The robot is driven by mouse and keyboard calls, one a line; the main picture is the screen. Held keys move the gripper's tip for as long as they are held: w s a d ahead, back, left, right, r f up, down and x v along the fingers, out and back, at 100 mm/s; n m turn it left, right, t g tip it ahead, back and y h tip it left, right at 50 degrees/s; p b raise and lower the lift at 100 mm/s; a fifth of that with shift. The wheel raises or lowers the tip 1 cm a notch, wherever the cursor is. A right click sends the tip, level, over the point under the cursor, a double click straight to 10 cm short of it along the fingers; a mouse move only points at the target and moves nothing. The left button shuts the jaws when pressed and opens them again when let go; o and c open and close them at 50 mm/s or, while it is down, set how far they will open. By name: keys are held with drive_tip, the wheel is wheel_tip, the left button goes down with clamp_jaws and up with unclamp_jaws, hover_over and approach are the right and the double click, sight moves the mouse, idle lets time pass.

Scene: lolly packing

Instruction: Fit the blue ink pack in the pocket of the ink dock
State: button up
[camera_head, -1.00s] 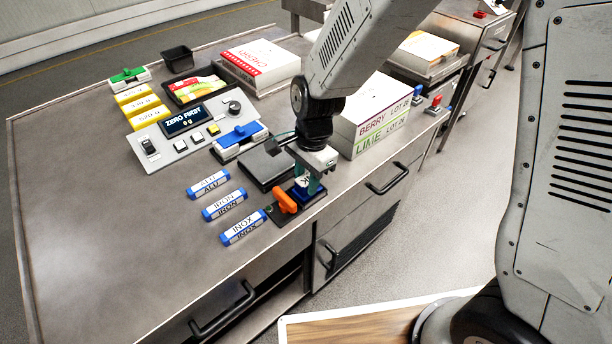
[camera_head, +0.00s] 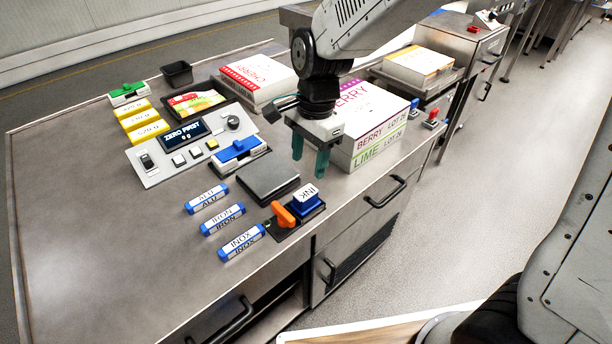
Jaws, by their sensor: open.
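The blue ink pack (camera_head: 306,204) has a white top marked INK. It sits at the dark ink dock (camera_head: 283,233), near the table's front edge; I cannot tell whether it is fully down in the pocket. An orange lever (camera_head: 283,214) stands on the dock just left of the pack. My gripper (camera_head: 310,160) is open and empty, its green fingers pointing down, above and apart from the pack and in front of the berry and lime box.
A dark square plate (camera_head: 268,177) lies behind the dock. Blue-ended ALU, IRON and INOX bars (camera_head: 223,219) lie to the left. The BERRY/LIME box (camera_head: 378,145) stands close to the right. A scale panel (camera_head: 168,160) is further back. The left table area is clear.

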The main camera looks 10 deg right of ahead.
drive_tip(key=shift+d+r, duration=0.15)
drive_tip(key=shift+r, duration=1.05)
drive_tip(key=s+d+r+n+t, duration=0.1)
drive_tip(key=s+d+r+n, duration=0.4)
drive_tip(key=s+d+r, duration=0.45)
drive_tip(key=s+d+n+t+h, duration=0.1)
drive_tip(key=s+d+n, duration=0.5)
drive_tip(key=s+d, duration=0.4)
drive_tip(key=shift+s+r, duration=0.2)
drive_tip(key=shift+s, duration=0.2)
